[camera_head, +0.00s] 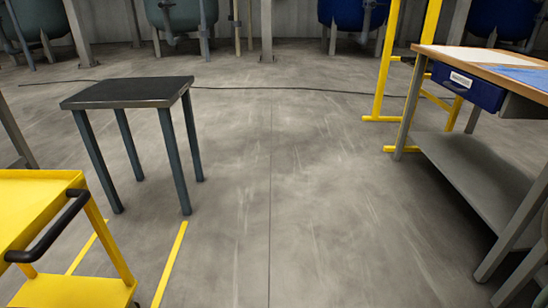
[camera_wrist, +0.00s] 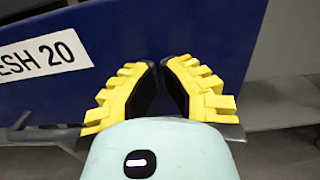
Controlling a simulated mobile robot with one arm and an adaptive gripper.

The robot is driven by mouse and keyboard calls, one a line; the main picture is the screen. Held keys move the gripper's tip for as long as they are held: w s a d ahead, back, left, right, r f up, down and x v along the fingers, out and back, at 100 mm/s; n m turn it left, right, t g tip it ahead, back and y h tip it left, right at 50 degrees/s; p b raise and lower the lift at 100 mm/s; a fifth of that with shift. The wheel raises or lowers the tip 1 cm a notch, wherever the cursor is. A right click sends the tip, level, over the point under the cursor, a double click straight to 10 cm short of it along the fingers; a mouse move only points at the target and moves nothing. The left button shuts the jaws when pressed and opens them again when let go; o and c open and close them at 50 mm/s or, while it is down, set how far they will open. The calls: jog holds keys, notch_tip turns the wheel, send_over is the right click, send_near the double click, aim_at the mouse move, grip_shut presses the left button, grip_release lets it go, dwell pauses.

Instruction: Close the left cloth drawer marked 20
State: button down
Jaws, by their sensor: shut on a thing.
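The blue cloth drawer (camera_head: 484,95) is under the left part of the wood-topped bench at right in the head view, with a white label on its front. Its blue front (camera_wrist: 110,25) fills much of the wrist view, and the label (camera_wrist: 45,53) there reads "ESH 20", cut off at left. My gripper (camera_wrist: 160,65) has yellow ribbed fingers with dark pads, close together at the drawer front. It is shut on a part of the drawer that the fingers hide. My gripper is not in the head view. I cannot tell exactly how far the drawer stands out.
The bench (camera_head: 428,53) has a grey lower shelf (camera_head: 470,165) and legs. A yellow frame (camera_head: 388,65) stands behind it. A dark-topped stool (camera_head: 128,92) and a yellow cart (camera_head: 40,200) are at left. The floor between is clear, with a cable along the back.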

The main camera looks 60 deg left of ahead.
jog(key=shift+b+x, duration=3.45)
jog(key=shift+b, duration=0.05)
jog(key=shift+f, duration=0.25)
jog(key=shift+a, duration=0.1)
